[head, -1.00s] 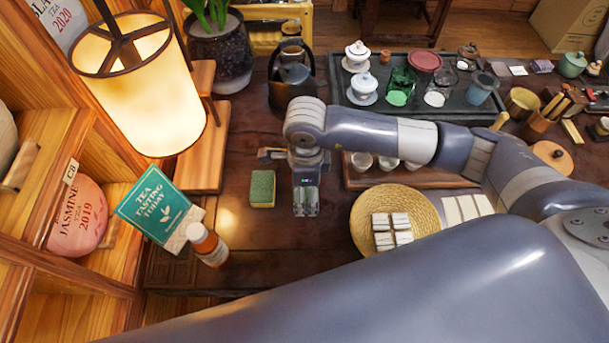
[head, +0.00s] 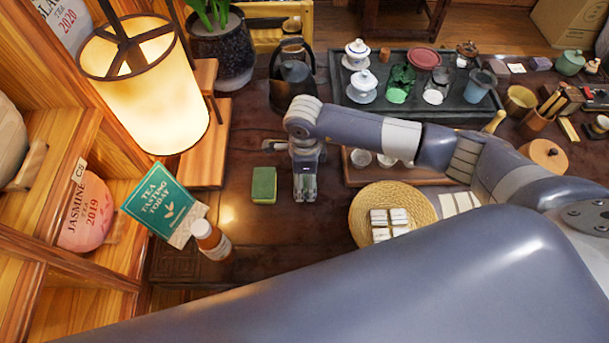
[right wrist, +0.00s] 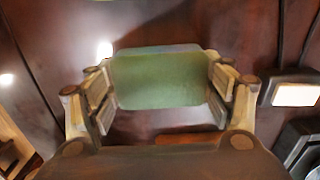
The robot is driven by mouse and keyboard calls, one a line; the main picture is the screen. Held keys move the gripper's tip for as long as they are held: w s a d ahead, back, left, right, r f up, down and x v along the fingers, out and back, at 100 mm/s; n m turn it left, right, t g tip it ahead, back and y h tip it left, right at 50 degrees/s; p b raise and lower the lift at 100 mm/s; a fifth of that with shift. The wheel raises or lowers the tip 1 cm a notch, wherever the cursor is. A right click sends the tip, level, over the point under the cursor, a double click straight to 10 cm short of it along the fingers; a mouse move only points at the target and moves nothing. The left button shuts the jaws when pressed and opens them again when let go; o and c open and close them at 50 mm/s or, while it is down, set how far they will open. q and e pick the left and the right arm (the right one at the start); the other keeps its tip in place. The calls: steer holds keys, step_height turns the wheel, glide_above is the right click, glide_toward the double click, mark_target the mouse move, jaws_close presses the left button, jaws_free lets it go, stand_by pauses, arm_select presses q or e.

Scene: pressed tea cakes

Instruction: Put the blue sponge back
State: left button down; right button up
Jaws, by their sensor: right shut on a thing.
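My right gripper (head: 305,188) is over the dark table, just right of a green-topped sponge with yellow sides (head: 263,185), which lies apart from it. In the right wrist view my right gripper (right wrist: 160,92) is shut on the blue sponge (right wrist: 160,49). Its broad green face is toward the camera and a thin blue edge shows along the top. The fingers press on its left and right ends. In the head view the gripper mostly hides this sponge. My left gripper is not in view.
A kettle (head: 292,80) stands behind the gripper. A round woven mat (head: 362,222) with white pieces lies to its right, near a tea tray (head: 470,112). A bottle (head: 211,241), a green sign (head: 160,202) and a lamp (head: 150,95) are at left.

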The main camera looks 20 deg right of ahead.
mark_target(305, 178)
steer(key=o, duration=0.9)
steer(key=shift+f, duration=0.1)
steer(key=shift+o, duration=0.2)
steer(key=shift+r, duration=0.3)
step_height(305, 178, up, 12)
steer(key=b, duration=0.2)
steer(key=shift+f, duration=0.2)
